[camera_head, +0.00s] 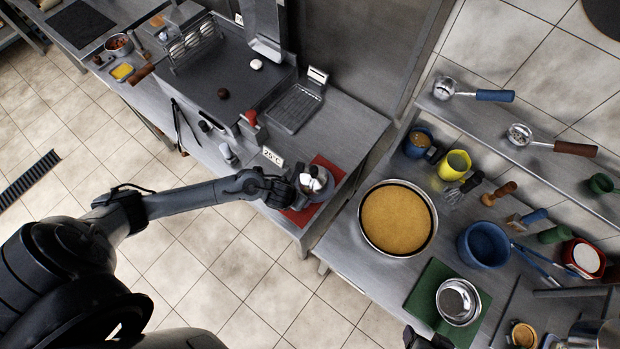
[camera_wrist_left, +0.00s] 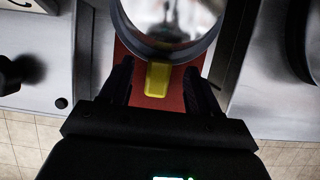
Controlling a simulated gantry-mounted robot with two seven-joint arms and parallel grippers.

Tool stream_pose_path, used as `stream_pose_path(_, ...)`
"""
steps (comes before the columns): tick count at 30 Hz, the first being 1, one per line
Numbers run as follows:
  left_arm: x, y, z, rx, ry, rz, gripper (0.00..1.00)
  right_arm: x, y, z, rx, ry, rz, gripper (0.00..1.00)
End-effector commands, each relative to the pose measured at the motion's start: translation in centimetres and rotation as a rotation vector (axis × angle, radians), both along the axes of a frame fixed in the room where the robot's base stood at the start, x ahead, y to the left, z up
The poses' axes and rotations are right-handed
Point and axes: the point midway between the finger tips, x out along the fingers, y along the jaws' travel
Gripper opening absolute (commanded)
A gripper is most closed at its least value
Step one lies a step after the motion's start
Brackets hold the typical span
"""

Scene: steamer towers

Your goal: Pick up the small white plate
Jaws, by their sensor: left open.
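My left gripper (camera_head: 296,187) reaches over the red mat (camera_head: 327,167) at the counter's front corner. In the left wrist view its open fingers (camera_wrist_left: 158,85) stand on either side of a yellow tab (camera_wrist_left: 157,80) at the near rim of a shiny round metal dish (camera_wrist_left: 208,48). The tab is between the fingers, with gaps on both sides. In the head view, small white shapes (camera_head: 312,183) show over the dish, partly hidden by the gripper. I cannot tell whether they are a small white plate. A dark part of what may be my right gripper (camera_head: 428,339) shows at the bottom edge.
A griddle (camera_head: 225,75) with a drip tray (camera_head: 296,108) stands behind the mat. Across a gap, the right counter holds a large round pan (camera_head: 434,222), a green board (camera_head: 425,295) with a steel bowl (camera_head: 458,300), and a blue pot (camera_head: 484,245).

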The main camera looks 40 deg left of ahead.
Motion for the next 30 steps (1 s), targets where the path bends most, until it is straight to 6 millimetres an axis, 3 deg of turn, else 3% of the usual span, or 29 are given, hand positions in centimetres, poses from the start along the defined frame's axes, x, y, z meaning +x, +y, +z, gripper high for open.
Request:
stream_pose_path(6,0.7,0.0,-1.9,0.0,0.0,0.0,0.62,0.0,0.0,-0.2,-0.001,0.0,0.0,0.71)
stream_pose_path(14,0.8,0.0,-2.0,0.0,0.0,-0.001,0.62,0.0,0.1,-0.2,0.004,0.001,-0.003,0.71)
stream_pose_path(26,0.8,0.0,-2.0,0.0,0.0,-0.001,0.02,0.0,0.2,-0.2,0.011,0.001,-0.007,0.71)
stream_pose_path(30,0.8,0.0,-2.0,0.0,-0.001,0.0,0.0,0.0,0.2,-0.2,0.011,0.002,-0.007,0.71)
